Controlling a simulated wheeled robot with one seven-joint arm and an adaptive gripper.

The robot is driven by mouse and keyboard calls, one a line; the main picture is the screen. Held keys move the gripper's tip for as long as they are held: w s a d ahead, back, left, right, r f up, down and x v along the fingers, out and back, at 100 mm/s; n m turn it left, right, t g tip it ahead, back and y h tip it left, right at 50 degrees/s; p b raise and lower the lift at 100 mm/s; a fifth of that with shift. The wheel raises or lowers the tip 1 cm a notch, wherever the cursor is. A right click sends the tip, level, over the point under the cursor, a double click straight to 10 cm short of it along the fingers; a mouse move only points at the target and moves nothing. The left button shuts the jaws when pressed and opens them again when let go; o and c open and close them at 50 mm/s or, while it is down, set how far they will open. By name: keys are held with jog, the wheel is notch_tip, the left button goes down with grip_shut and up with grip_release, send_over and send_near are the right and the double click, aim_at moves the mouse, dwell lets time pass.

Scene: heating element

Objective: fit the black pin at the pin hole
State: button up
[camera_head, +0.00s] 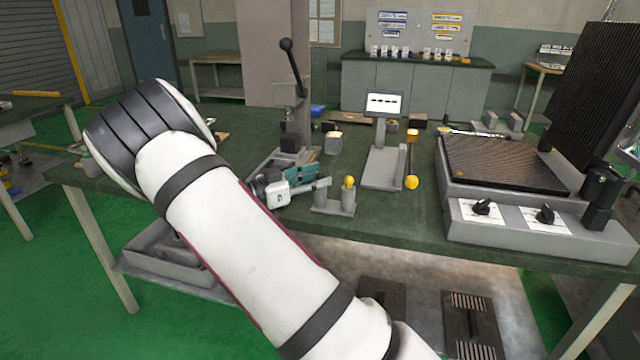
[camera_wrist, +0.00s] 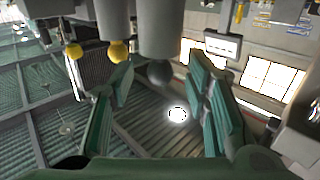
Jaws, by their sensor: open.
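My gripper (camera_head: 314,186) reaches over the bench from the left in the head view, beside a small grey stand (camera_head: 333,207) with two posts. In the wrist view my gripper (camera_wrist: 158,80) has its green fingers apart. The dark round head of what looks like the black pin (camera_wrist: 160,73) shows between them, at the end of a grey post (camera_wrist: 160,30). The fingers do not visibly close on it. In the head view this pin is hidden by my gripper. The other post carries a yellow-headed pin (camera_head: 349,182), also in the wrist view (camera_wrist: 118,51). I cannot make out the pin hole.
A heating press (camera_head: 540,225) with two knobs and a raised ribbed lid (camera_head: 590,90) stands at the right. A grey sign stand (camera_head: 382,165) and a yellow-ended lever (camera_head: 411,182) are right of the small stand. A black-knobbed lever (camera_head: 290,62) rises behind my gripper.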

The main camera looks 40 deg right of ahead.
jog(key=shift+d, duration=0.75)
jog(key=shift+c, duration=0.5)
grip_shut()
jog(key=shift+r, duration=0.1)
